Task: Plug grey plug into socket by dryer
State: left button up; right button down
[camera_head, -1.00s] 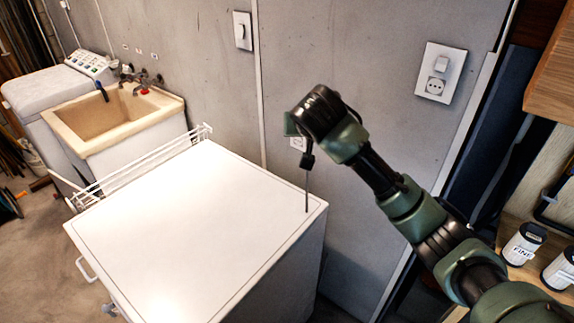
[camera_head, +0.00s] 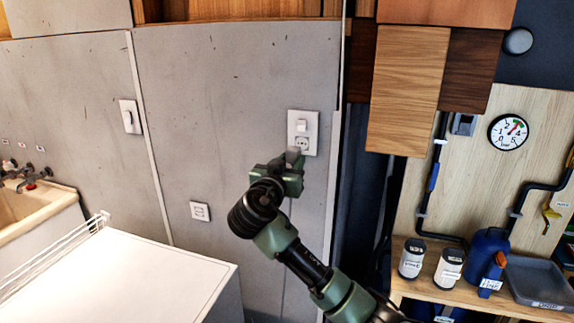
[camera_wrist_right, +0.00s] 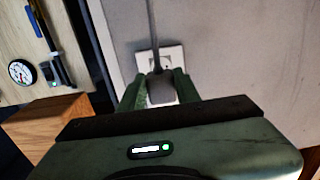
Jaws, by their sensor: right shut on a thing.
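My right gripper (camera_head: 291,170) is shut on the grey plug (camera_head: 294,155), close in front of the wall plate (camera_head: 303,125) with a switch above and a round socket (camera_head: 302,143) below. In the right wrist view the grey plug (camera_wrist_right: 160,90) sits between the two green fingers, its cord running toward the top, with the white plate (camera_wrist_right: 172,58) just beyond. I cannot tell whether the plug touches the socket. The white-topped appliance (camera_head: 130,275), apparently the dryer, stands at lower left. My left gripper is not in view.
A second, lower outlet plate (camera_head: 200,211) is on the grey wall, and a switch (camera_head: 130,117) is further left. Wooden cabinets (camera_head: 408,90) hang to the right of the plate. A shelf at right holds canisters (camera_head: 411,258) and a blue jug (camera_head: 488,262).

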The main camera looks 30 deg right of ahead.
aim_at(299, 151)
jog(key=shift+x, duration=2.9)
jog(key=shift+b, duration=0.85)
jog(key=shift+w+d, duration=0.35)
dwell(0.7)
jog(key=c, duration=0.9)
grip_release()
jog(key=shift+c, duration=0.2)
